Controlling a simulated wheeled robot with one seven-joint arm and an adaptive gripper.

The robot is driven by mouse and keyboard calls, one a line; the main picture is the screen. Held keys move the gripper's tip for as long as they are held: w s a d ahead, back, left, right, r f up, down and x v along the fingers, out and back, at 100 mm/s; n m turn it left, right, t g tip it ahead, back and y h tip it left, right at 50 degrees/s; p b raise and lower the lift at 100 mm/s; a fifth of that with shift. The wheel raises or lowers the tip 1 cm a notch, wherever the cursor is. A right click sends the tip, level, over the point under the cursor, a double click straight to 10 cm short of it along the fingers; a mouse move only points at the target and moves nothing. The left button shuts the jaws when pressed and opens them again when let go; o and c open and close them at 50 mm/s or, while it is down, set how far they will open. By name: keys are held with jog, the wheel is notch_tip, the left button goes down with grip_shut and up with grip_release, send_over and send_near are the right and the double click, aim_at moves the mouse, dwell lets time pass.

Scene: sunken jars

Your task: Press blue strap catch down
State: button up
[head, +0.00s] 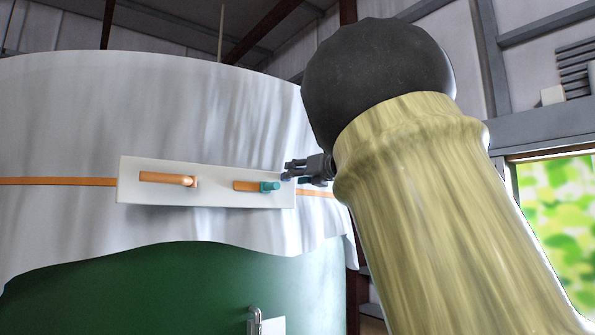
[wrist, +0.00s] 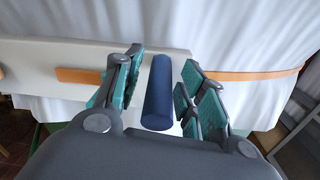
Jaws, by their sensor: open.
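The blue strap catch (head: 269,187) sits at the right end of a short orange strap (head: 246,186) on a pale board (head: 215,195). It looks teal in the head view. In the wrist view it is a dark blue cylinder (wrist: 158,98) pointing towards the camera. My gripper (head: 287,171) is beside the board's right end in the head view. In the wrist view my gripper (wrist: 163,62) is open, one finger on each side of the catch. Contact with either finger cannot be told. The left finger hides part of the strap.
A second orange strap (head: 160,177) with a copper-coloured catch (head: 189,181) is on the board's left. The board hangs against a white cloth (head: 60,120) over a green tank (head: 190,290). A metal handle (head: 255,320) is below. My arm covers much of the right.

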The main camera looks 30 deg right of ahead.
grip_shut()
jog(key=shift+w+a+f+b, duration=0.1)
jog(key=shift+a+f+b, duration=0.1)
jog(key=shift+b, duration=0.2)
